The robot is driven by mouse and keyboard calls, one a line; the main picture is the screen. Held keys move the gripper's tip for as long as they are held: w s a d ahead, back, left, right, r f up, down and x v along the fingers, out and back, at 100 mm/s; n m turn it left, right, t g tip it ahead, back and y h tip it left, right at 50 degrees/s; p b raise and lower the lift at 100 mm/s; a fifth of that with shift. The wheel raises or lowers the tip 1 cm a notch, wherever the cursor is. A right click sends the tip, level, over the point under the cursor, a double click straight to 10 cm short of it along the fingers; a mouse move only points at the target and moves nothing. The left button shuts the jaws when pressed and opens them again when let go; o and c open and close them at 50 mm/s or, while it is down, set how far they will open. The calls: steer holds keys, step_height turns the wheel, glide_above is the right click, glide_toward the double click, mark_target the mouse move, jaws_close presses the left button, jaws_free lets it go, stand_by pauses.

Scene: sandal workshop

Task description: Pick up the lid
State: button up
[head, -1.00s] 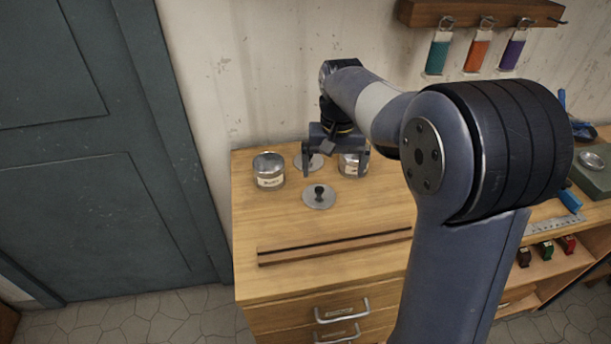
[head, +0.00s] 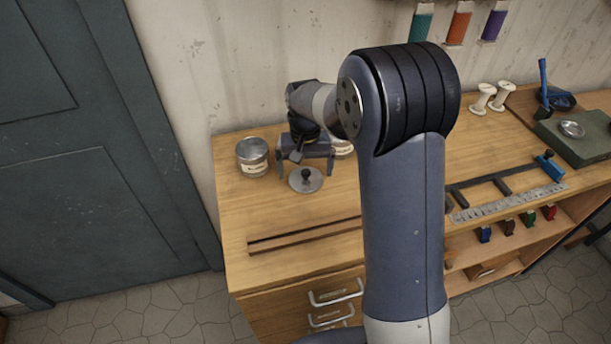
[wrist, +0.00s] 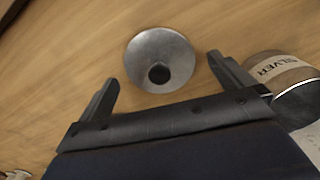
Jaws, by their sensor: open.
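A round grey metal lid with a black knob (head: 306,182) lies flat on the wooden bench top. It also shows in the wrist view (wrist: 150,48), framed between the two fingertips. My gripper (head: 304,172) is open and empty, just behind and above this lid, with one finger towards each side. It also shows in the wrist view (wrist: 162,69). I cannot tell the exact height of the fingers over the lid. The second lid seen earlier behind the gripper is hidden now in the head view.
A labelled jar (head: 252,158) stands left of my gripper. Another jar (head: 343,147), partly hidden, stands right; its label reads SILVER in the wrist view (wrist: 280,72). A dark strip (head: 300,236) lies in front. A ruler (head: 510,202) and green block (head: 580,138) are at right.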

steer(key=shift+f, duration=0.7)
steer(key=shift+c, duration=0.4)
steer(key=c, duration=0.8)
steer(key=shift+c, duration=0.2)
